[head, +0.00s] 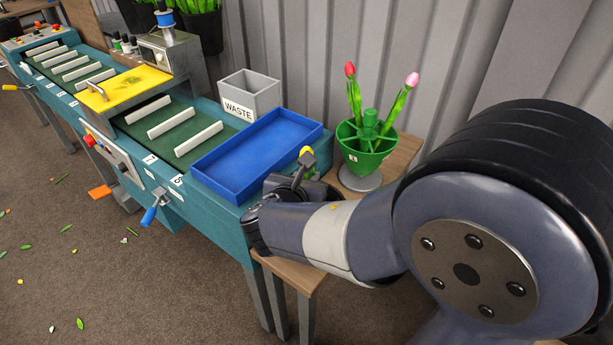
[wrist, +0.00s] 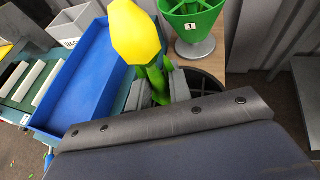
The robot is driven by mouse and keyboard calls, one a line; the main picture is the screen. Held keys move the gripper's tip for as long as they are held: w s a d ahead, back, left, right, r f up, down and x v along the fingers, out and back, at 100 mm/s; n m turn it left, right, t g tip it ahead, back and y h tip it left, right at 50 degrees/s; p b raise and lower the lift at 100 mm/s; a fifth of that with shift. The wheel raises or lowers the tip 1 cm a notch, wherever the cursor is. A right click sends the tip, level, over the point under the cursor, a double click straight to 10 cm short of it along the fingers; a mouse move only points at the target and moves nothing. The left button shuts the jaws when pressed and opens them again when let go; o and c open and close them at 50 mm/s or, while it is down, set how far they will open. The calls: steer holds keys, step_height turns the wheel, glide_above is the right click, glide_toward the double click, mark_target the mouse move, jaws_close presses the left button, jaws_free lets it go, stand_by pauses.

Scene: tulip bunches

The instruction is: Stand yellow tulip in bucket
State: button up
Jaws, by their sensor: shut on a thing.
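The yellow tulip (wrist: 135,35) is upright in my gripper (wrist: 160,88), its head toward the wrist camera and its green stem between the fingers. In the head view the yellow head (head: 306,150) shows just above my gripper (head: 303,172), mostly hidden behind my arm. The green bucket (head: 366,149), with a label and inner dividers, stands on a grey foot to the right of my gripper. It holds a red tulip (head: 350,72) and a pink tulip (head: 411,81). In the wrist view the bucket (wrist: 190,25) is beyond the gripper, partly cut off.
An empty blue tray (head: 258,158) sits at the conveyor's end, left of my gripper. A grey WASTE box (head: 249,96) stands behind it. The bucket stands on a wooden table (head: 405,152) by the corrugated wall. Leaf scraps lie on the floor.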

steer(key=o, duration=0.8)
steer(key=shift+o, duration=0.2)
stand_by(0.3)
steer(key=r+p+v, duration=0.1)
steer(key=p+v, duration=0.5)
steer(key=v, duration=0.3)
steer(key=shift+r, duration=0.5)
stand_by(0.5)
steer(key=s+a+r+p, duration=0.1)
steer(key=s+r+p, duration=0.2)
steer(key=r+p, duration=0.3)
steer(key=shift+s+r+p, duration=0.25)
steer(key=shift+r+p, duration=0.05)
steer(key=shift+p, duration=0.1)
